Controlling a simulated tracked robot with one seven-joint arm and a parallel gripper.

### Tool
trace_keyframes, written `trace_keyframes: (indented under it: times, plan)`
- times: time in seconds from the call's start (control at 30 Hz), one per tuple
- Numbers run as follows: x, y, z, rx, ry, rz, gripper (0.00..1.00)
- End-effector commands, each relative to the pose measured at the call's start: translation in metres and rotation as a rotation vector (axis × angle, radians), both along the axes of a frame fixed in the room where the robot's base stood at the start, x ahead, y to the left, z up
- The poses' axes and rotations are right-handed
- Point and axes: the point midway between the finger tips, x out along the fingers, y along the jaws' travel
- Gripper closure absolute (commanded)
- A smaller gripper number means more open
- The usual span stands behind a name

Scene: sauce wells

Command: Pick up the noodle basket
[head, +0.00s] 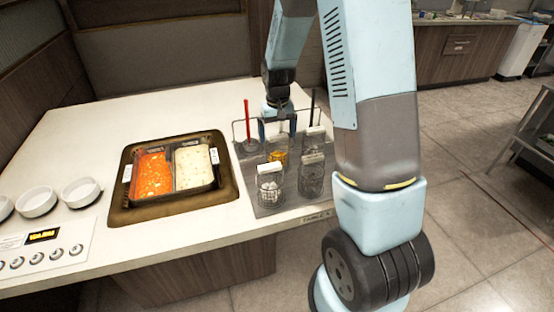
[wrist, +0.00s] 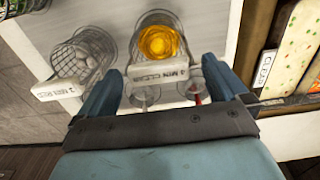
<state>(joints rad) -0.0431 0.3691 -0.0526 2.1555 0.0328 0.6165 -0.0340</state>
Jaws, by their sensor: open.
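The noodle basket is a wire basket with yellow contents (head: 279,156), in the rack area at the right of the counter. In the wrist view the basket (wrist: 157,42) shows from above with its white handle, labelled "4 MIN CLEAR". My gripper (head: 278,130) points down just behind that basket. In the wrist view my open gripper (wrist: 165,66) has one finger on each side of the white handle, with gaps visible. I cannot tell how far the fingers are above or below the handle. My arm hides part of the rack's right side in the head view.
A basket of white balls (head: 269,192) and a darker basket (head: 311,182) stand in front. A red-handled tool (head: 247,120) stands left of my gripper. A two-part sauce well (head: 128,214) with red and cream sauces lies left. White bowls (head: 80,192) stand further left.

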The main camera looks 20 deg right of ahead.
Motion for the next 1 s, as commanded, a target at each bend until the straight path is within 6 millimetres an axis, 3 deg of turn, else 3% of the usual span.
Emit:
trace_keyframes:
  times: [0.3, 0.6, 1.0]
  plan:
    - [0.001, -0.002, -0.039, 0.0, 0.003, -0.002, 0.0]
    - [0.001, -0.002, -0.043, 0.0, 0.001, -0.002, 0.0]
    - [0.001, -0.003, -0.043, 0.0, 0.001, -0.002, 0.38]
